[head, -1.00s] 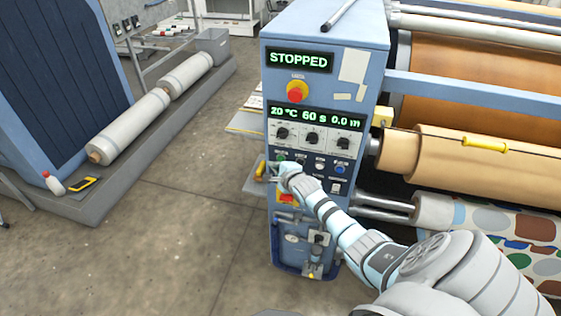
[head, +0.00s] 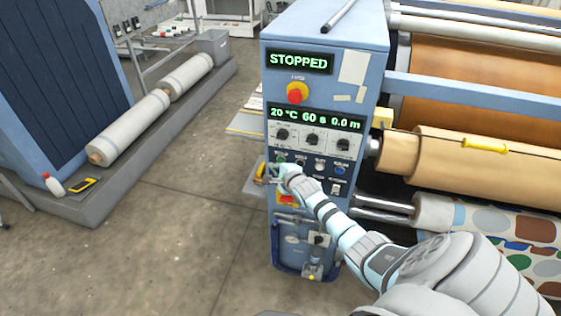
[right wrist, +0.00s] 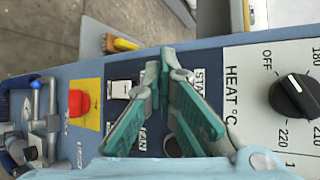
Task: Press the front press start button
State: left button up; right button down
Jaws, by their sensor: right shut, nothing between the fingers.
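The press control panel (head: 322,92) faces me on a blue cabinet, and its top display reads STOPPED. The green start button (head: 281,157) is at the left end of a button row below the three dials. My right gripper (head: 273,168) is at the panel's left edge, just below this button; I cannot tell whether it touches it. In the right wrist view the gripper (right wrist: 159,70) is shut and empty, its tips beside a partly covered label starting "STA". The fingers hide the button there. My left gripper is not in view.
A red emergency stop (head: 297,92) on yellow sits between the displays. A second red button (right wrist: 78,103) on yellow and a rocker switch (right wrist: 121,90) lie near the gripper. Rollers with tan material (head: 480,170) fill the right side.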

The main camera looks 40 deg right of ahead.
jog(key=shift+d, duration=0.15)
jog(key=shift+w+d, duration=0.25)
